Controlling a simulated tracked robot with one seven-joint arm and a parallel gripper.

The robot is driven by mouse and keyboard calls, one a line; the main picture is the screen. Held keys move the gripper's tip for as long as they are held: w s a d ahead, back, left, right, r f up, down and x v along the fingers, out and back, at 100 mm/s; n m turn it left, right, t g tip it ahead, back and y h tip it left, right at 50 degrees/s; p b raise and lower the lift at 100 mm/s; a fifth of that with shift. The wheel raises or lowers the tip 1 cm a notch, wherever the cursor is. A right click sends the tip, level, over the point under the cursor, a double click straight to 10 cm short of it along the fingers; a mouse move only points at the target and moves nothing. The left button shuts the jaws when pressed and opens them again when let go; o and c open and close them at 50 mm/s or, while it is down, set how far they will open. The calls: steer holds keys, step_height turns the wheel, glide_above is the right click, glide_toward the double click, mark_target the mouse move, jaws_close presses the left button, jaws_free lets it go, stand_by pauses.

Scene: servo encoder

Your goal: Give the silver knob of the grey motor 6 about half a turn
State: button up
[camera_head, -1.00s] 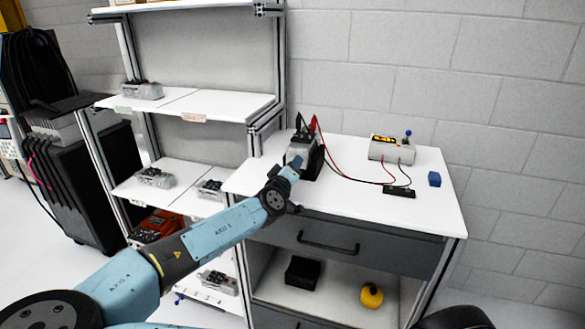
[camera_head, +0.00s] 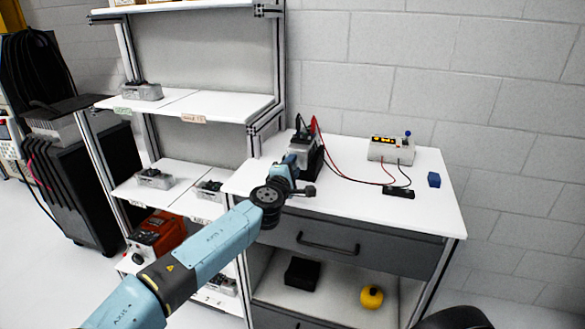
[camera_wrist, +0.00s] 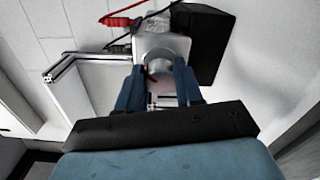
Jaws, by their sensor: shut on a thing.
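The grey motor (camera_head: 303,140) stands on the white bench top against a black block, with red and black clips on its top. In the wrist view its light grey housing (camera_wrist: 177,44) fills the upper middle. The silver knob (camera_wrist: 159,66) shows at the front face of the motor. My gripper (camera_wrist: 159,76) has one blue finger on each side of the knob and is shut on it. The fingers partly cover the knob, so its turn angle is hard to tell. In the head view my gripper (camera_head: 296,160) is at the motor's near side.
A meter box (camera_head: 392,149) with a lit display stands at the back right, wired to a small black block (camera_head: 399,192). A blue block (camera_head: 434,179) lies at the right. Shelves (camera_head: 190,105) with other motors stand left of the bench.

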steer(key=shift+a+f+n, duration=0.1)
steer(key=shift+f+n, duration=0.05)
steer(key=shift+n, duration=1.05)
steer(key=o, duration=1)
steer(key=shift+o, duration=0.2)
steer(key=v, duration=1.3)
steer(key=shift+s, duration=0.35)
